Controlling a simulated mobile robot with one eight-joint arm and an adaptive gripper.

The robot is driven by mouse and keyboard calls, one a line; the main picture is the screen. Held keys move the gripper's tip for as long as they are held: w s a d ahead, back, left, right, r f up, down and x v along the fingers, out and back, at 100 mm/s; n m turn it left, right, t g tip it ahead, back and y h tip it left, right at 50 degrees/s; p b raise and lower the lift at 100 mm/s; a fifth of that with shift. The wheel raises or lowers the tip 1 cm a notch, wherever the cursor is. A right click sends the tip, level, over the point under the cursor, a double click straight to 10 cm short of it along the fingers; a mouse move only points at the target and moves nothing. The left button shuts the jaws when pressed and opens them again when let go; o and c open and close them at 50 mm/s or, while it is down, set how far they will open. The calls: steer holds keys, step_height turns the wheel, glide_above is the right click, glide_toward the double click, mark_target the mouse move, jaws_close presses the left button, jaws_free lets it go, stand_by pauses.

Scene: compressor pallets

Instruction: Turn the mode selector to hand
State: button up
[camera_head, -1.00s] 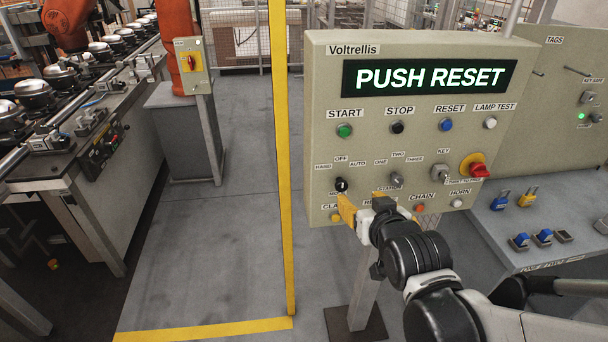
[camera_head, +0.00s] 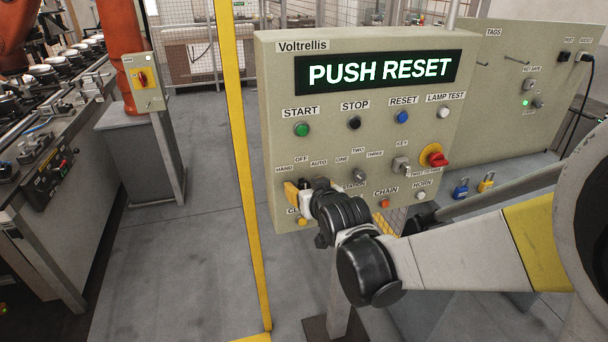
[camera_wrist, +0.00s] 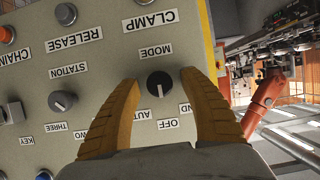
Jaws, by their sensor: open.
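The mode selector (camera_wrist: 159,84) is a round black knob with a white mark, on the beige Voltrellis panel (camera_head: 290,95). In the wrist view, which is upside down, the mark points toward the OFF label (camera_wrist: 167,124). The HAND label is partly hidden behind a finger in that view, but the HAND label (camera_head: 284,169) shows in the head view. My gripper (camera_head: 296,188) is open, with one yellow finger on each side of the knob. A narrow gap shows on both sides. In the head view, the gripper mostly hides the knob.
The station selector (camera_wrist: 63,101) is beside my finger in the wrist view. The clamp button (camera_head: 302,221) and chain button (camera_head: 384,203) are below the selectors. The red emergency stop (camera_head: 438,160) is at right. A yellow post (camera_head: 240,150) stands left of the panel.

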jaws_close()
stand_by(0.3)
steer(key=n+h, duration=0.1)
steer(key=n, duration=0.1)
steer(key=shift+a+n+t+h+b, duration=0.15)
steer(key=shift+n+t+h+b, duration=0.15)
steer(key=shift+n+h, duration=0.1)
steer(key=shift+n+t+h+b, duration=0.7)
steer(key=shift+n+h, duration=0.3)
steer(key=shift+n, duration=0.6)
